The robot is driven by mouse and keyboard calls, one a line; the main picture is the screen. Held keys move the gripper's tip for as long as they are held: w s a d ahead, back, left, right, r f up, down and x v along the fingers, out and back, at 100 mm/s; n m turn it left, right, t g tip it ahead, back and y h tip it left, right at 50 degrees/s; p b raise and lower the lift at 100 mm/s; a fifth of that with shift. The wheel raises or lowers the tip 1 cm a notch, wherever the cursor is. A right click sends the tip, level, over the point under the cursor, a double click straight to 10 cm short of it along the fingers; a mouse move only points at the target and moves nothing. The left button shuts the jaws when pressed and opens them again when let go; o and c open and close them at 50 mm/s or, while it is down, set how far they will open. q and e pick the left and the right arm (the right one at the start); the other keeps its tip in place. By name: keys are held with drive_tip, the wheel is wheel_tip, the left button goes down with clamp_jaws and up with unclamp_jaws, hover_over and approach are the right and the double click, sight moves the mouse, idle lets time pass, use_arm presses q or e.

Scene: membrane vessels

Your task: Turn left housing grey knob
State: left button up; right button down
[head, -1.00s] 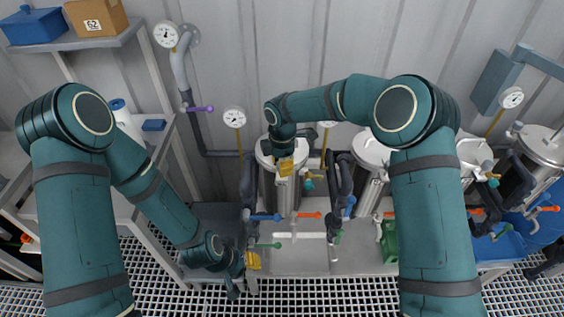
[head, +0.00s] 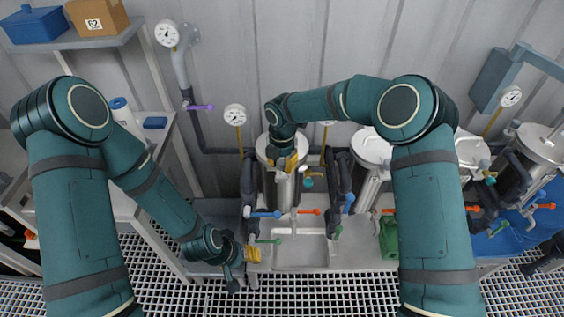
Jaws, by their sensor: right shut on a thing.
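The left housing (head: 266,152) is a pale steel cylinder standing behind the dark pipes at the middle of the head view. My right gripper (head: 286,172) is at the front of its top, pointing down, with its yellow part turned partly away. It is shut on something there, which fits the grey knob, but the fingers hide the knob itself. My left gripper (head: 248,272) hangs low at the left of the steel tray, beside the green lever (head: 268,241). Its fingers are too small and dark to read.
Blue (head: 264,214) and orange (head: 308,211) levers stick out near the dark pipes, close below my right gripper. A gauge (head: 235,115) stands left of the housing. The steel tray (head: 300,262) is in front. More housings stand to the right.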

sight(282, 162)
idle(0.4)
drive_tip(key=c, duration=0.6)
unclamp_jaws()
wheel_tip(282, 162, up, 12)
